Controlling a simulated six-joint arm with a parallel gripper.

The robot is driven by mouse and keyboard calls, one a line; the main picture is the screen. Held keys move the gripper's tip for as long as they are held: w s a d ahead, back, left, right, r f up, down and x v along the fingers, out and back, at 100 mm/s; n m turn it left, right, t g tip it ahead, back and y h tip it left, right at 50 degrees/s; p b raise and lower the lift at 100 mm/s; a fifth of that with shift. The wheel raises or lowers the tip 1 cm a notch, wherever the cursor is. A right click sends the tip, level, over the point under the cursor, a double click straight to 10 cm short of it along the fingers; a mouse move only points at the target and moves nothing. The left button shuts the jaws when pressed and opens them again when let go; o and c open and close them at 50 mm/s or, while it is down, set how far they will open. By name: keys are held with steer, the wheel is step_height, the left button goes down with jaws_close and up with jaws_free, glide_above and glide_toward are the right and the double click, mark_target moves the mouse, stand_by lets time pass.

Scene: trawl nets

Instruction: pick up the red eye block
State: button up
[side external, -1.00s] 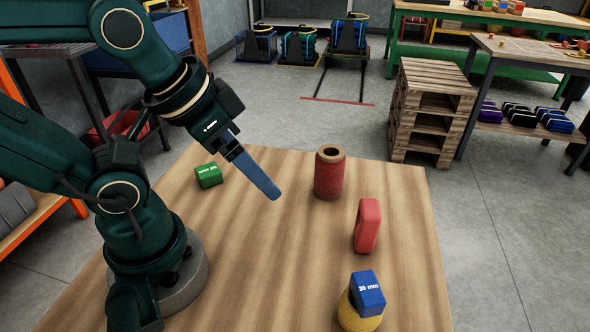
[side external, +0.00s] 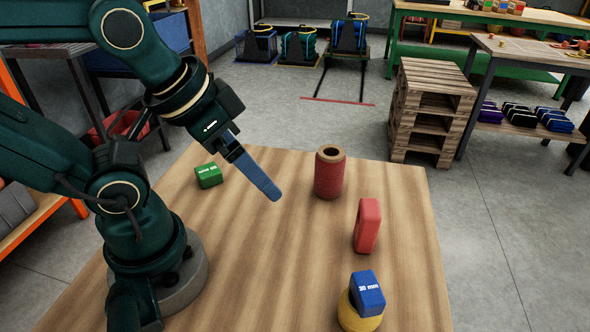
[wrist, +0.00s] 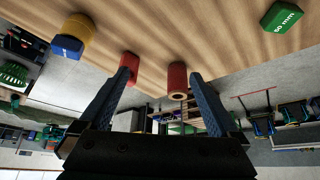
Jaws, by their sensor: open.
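The red eye block (side external: 367,226) stands upright on the right side of the wooden table in the side view. In the wrist view the red block (wrist: 130,62) shows beyond the left finger, which partly covers it. My gripper (side external: 270,192) is above the table, left of the red block and clear of it. In the wrist view my gripper (wrist: 160,88) has its two blue fingers wide apart with nothing held between them.
A dark red spool (side external: 329,174) stands behind the red block. A blue block (side external: 368,292) marked 30 mm sits on a yellow round piece (side external: 358,318) in front. A green block (side external: 209,175) lies at the back left of the table (side external: 270,270). The table's middle is clear.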

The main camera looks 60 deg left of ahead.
steer(key=m+g, duration=0.4)
steer(key=m, duration=0.2)
glide_above(371, 207)
steer(key=s+a, duration=0.2)
steer(key=s, duration=0.1)
step_height(371, 207, down, 4)
steer(key=r, duration=0.1)
steer(key=shift+m+g, duration=0.7)
steer(key=shift+g, duration=0.1)
steer(key=w+f, duration=0.1)
steer(key=w+d+f, duration=0.1)
steer(key=f, duration=0.1)
steer(key=w+d+f, duration=0.1)
steer(key=f, duration=0.1)
steer(key=shift+f, duration=2.85)
jaws_close()
